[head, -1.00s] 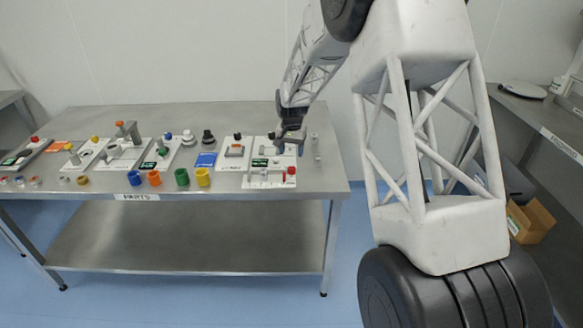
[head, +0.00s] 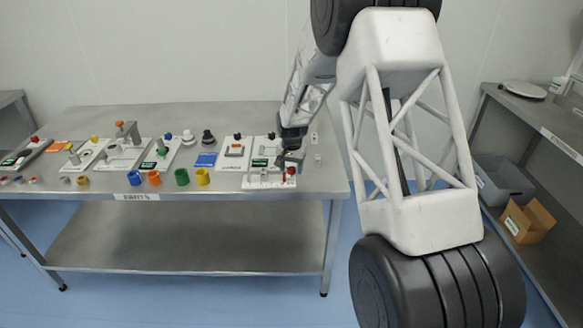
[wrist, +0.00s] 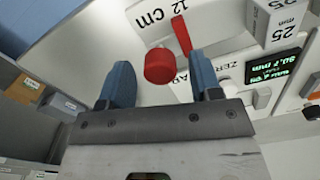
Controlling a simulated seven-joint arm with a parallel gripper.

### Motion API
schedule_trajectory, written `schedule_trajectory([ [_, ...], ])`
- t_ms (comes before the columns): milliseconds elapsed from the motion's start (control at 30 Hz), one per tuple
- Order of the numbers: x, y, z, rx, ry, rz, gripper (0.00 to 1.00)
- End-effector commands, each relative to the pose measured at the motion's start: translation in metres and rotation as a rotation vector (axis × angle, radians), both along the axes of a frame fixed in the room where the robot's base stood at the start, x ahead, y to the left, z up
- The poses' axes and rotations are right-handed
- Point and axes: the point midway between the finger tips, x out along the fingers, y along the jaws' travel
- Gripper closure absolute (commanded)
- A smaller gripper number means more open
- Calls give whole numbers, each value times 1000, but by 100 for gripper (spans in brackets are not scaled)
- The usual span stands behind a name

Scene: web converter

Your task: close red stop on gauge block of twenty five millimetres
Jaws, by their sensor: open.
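The red stop shows in the wrist view as a round red knob (wrist: 160,66) and a slim red bar (wrist: 181,36) beside it. In the head view its knob (head: 291,171) is at the front right of the white device. The pale gauge block (wrist: 281,24), marked 25 mm, is at the upper right of the wrist view, with a gap between it and the red bar. My gripper (wrist: 160,62) is open, its blue fingers on either side of the knob; contact cannot be told. In the head view my gripper (head: 287,160) is over the device's right part.
A lit green display (wrist: 272,66) and a ZERO label lie right of the fingers in the wrist view. Other devices and coloured rings (head: 181,177) fill the steel table (head: 110,200) to the left. Small pale pieces (head: 317,158) lie to the right.

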Motion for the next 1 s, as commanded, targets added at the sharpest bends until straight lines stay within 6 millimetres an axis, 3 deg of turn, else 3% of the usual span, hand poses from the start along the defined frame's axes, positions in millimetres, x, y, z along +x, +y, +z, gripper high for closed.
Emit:
schedule_trajectory([
  [167, 0, 0, 0, 0, 0, 0, 42],
  [433, 0, 0, 0, 0, 0, 0, 81],
  [667, 0, 7, 0, 0, 0, 2, 80],
  [1000, 0, 47, 1, 0, -1, 0, 80],
])
